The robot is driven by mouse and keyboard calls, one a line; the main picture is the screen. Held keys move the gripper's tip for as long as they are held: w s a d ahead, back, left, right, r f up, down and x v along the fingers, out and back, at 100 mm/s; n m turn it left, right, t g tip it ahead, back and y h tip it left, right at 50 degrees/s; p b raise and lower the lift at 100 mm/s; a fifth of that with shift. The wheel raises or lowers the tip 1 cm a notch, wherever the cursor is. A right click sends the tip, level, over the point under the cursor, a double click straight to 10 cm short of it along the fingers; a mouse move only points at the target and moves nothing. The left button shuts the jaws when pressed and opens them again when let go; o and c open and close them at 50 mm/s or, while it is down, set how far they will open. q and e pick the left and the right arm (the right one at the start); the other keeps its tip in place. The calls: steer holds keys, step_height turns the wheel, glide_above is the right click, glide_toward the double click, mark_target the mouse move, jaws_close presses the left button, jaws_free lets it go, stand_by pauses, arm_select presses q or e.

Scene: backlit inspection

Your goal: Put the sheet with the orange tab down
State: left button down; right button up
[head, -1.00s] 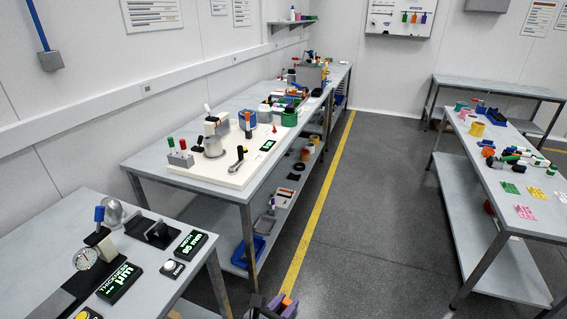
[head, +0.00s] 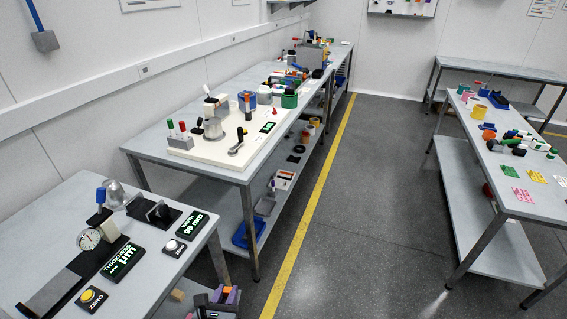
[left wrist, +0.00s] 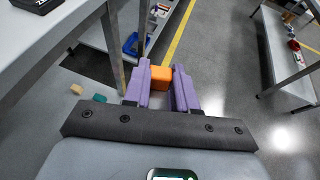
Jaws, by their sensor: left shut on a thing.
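My left gripper (head: 225,296) shows at the bottom edge of the head view, just right of the near bench's front corner and above the floor. Its purple fingers show large in the left wrist view (left wrist: 160,88). They are closed on an orange tab (left wrist: 160,74), which sits between the fingertips. A small bit of orange also shows between the fingers in the head view. The sheet itself I cannot make out clearly in either view. My right gripper is in neither view.
The near bench (head: 65,200) holds a dial gauge (head: 89,238), green-lit displays (head: 122,262) and buttons. A longer bench (head: 150,150) with a white board and tools stands behind it. A right bench (head: 470,110) holds coloured pieces. The floor aisle (head: 350,210) is clear.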

arm_select(q)
steer(key=a+n+y, duration=0.1)
steer(key=a, duration=0.5)
step_height(320, 180, up, 38)
steer(key=p, duration=3.8)
steer(key=shift+w+a+f, duration=0.15)
steer(key=shift+w, duration=0.15)
